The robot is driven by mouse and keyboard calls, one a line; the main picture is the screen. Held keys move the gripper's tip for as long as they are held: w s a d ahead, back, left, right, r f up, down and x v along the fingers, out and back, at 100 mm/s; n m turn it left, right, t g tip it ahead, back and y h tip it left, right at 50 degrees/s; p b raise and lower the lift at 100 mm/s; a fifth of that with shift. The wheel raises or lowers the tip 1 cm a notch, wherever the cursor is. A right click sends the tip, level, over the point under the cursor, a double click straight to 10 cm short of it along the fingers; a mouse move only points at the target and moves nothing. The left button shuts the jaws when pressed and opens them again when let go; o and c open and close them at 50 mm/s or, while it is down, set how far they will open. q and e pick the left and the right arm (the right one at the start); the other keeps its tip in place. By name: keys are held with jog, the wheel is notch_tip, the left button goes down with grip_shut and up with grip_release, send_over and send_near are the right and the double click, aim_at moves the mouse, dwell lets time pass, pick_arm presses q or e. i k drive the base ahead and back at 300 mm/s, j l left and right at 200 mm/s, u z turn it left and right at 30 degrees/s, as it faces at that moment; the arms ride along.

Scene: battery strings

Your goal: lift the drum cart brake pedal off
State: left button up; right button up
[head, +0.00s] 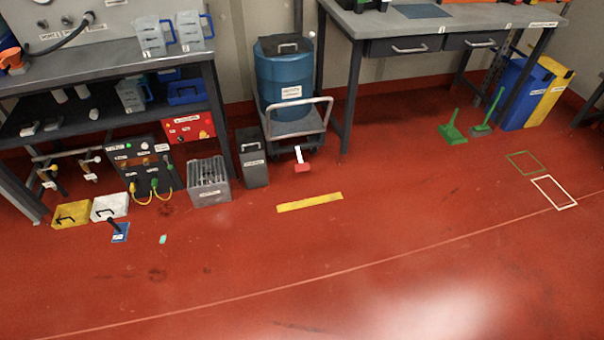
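The blue drum (284,80) with a label and a dark lid stands on a grey cart (300,125) against the back wall, between the two benches. The cart has a light push handle at its front. A small pedal (302,167), red at its foot with a white upper part, sticks out low at the cart's front, close to the floor. Whether it is pressed down or raised is hard to tell at this size. Neither of my grippers is in the head view, and nothing touches the cart or pedal.
A dark grey container (252,158) stands just left of the cart. A bench leg (352,97) is close on its right. A yellow floor strip (310,202) lies in front. The red floor (330,260) nearer me is clear. Blue (523,93) and yellow bins stand far right.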

aim_at(301, 166)
jog(key=i+j+u, duration=0.2)
jog(key=i, duration=0.9)
jog(key=i+l, duration=0.15)
jog(key=l, duration=0.15)
jog(key=i+l+u, duration=0.1)
jog(key=l, duration=0.25)
jog(key=i+l, duration=0.2)
jog(key=l, duration=0.15)
jog(key=i+l+u, duration=0.1)
jog(key=l, duration=0.2)
jog(key=i+l, duration=0.2)
jog(key=l, duration=0.15)
jog(key=u, duration=0.05)
